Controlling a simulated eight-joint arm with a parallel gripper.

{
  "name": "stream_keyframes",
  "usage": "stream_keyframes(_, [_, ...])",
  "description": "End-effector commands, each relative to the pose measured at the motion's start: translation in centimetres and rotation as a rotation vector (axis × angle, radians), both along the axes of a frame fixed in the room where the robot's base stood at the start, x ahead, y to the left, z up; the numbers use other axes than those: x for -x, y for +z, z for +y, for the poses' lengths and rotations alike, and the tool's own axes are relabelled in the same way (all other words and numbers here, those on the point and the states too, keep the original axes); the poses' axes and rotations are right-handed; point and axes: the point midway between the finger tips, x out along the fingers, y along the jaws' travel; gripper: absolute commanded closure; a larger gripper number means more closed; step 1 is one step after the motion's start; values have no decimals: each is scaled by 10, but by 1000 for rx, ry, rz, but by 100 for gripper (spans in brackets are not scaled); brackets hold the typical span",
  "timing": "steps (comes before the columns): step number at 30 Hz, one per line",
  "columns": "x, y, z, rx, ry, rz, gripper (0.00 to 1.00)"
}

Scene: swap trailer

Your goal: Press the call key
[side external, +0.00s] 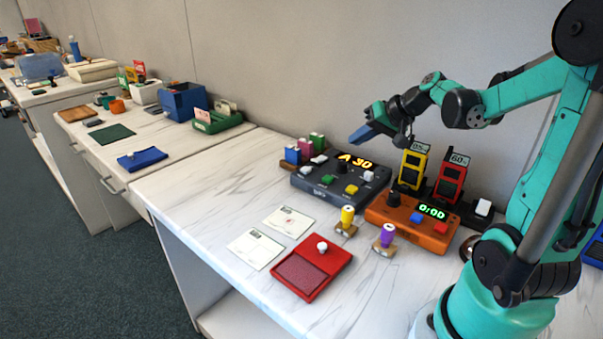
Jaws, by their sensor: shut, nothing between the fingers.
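A dark grey console (315,187) stands near the wall with a lit amber display (355,161). It has a black knob and several small coloured keys, among them a yellow key (351,189), a green key (328,179) and a white key (368,176). Their lettering is too small to read, so I cannot tell which is the call key. My gripper (360,134) is shut and empty, its blue fingers pointing left and slightly down. It appears above the back of the console, apart from it.
An orange timer box (385,214) stands right of the console, with yellow (412,168) and red (450,180) handsets behind. Yellow and purple-topped stamps stand in front. Paper cards (255,249) and a red pad box (312,275) lie nearer the front edge. The front left tabletop is clear.

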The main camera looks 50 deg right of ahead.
Motion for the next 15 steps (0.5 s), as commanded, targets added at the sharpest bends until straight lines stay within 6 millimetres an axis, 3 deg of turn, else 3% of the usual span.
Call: stream_keyframes(15, [0, -7, -3, -3, -4, -3, 100])
